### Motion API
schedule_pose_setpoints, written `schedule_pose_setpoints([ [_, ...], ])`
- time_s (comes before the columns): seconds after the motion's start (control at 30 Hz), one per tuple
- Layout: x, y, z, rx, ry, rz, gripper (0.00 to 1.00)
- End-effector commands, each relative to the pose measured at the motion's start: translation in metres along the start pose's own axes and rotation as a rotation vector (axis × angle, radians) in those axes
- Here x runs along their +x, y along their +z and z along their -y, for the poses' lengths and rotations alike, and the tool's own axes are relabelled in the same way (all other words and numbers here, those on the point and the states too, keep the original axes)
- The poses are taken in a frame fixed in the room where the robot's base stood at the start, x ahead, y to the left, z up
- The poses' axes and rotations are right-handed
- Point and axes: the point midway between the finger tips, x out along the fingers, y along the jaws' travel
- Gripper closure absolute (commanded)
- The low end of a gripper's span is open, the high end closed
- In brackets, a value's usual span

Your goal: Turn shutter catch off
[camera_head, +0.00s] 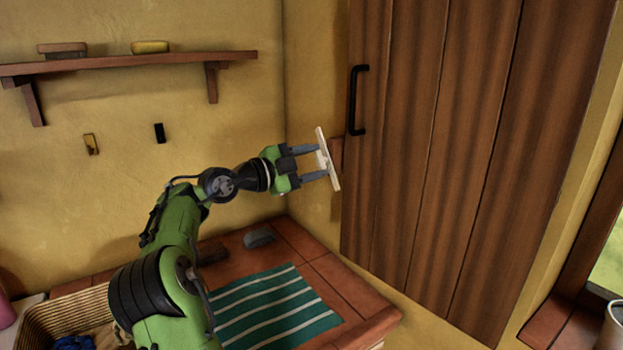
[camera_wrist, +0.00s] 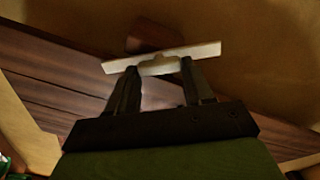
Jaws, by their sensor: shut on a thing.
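A pale, flat bar, which looks like the shutter catch (camera_head: 328,160), stands out beside the left edge of the wooden shutter door (camera_head: 440,150). A reddish-brown block (camera_head: 337,155) sits just behind it against the wall. My gripper (camera_head: 318,162) is shut on the catch's middle. In the wrist view the catch (camera_wrist: 205,49) lies across my two fingertips (camera_wrist: 158,68), with the brown block (camera_wrist: 153,36) beyond it. The fingers hide part of the catch's middle, and I cannot tell its exact setting.
A black handle (camera_head: 354,100) is on the door just above and right. Below lie a tiled counter (camera_head: 340,285) with a green striped cloth (camera_head: 270,310), a grey object (camera_head: 259,238) and a wicker basket (camera_head: 75,312). A wall shelf (camera_head: 130,60) is at upper left.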

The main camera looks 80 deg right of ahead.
Motion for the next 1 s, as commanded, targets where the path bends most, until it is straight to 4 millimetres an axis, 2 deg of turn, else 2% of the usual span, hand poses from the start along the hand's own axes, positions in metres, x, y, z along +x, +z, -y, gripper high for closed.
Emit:
schedule_pose_setpoints([
  [0.03, 0.0006, 0.0022, -0.0045, 0.047, 0.002, 0.0, 1.0],
  [0.5, 0.0004, 0.0021, -0.0047, 0.435, 0.004, 0.001, 1.0],
  [1.0, 0.0002, 0.0022, -0.0046, 0.6, 0.006, 0.001, 1.0],
])
